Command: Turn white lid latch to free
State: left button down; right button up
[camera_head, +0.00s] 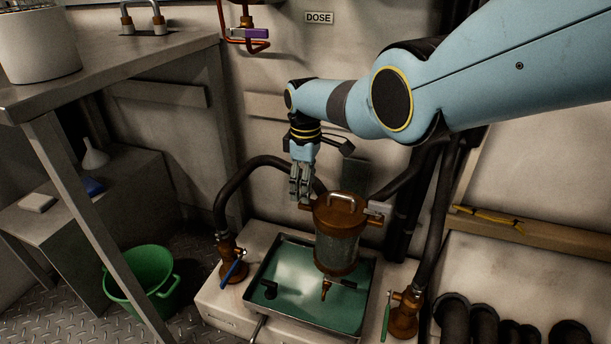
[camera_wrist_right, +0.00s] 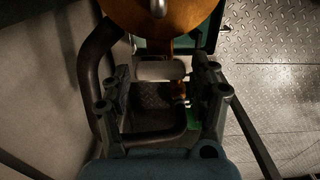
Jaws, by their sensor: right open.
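A brown lid (camera_head: 338,203) with a metal handle on top closes a metal canister (camera_head: 337,250). The lid also shows at the top of the wrist view (camera_wrist_right: 160,18). A pale latch (camera_head: 378,208) sticks out at the lid's right side in the head view. In the wrist view a pale block (camera_wrist_right: 160,70), which looks like a latch, lies at the lid's edge between my fingers. My right gripper (camera_head: 300,190) points down at the lid's left side, open; it also shows in the wrist view (camera_wrist_right: 163,98). I cannot tell whether it touches. My left gripper is out of view.
The canister stands over a green-lined tray (camera_head: 262,328) on a pale bench. Dark hoses (camera_head: 230,195) rise at both sides, with a blue-handled valve (camera_head: 233,268) and a green-handled one (camera_head: 388,312). A green bucket (camera_head: 145,285) stands on the floor at left.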

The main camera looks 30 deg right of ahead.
notch_tip(320, 180, up, 12)
dwell(0.5)
dwell(0.3)
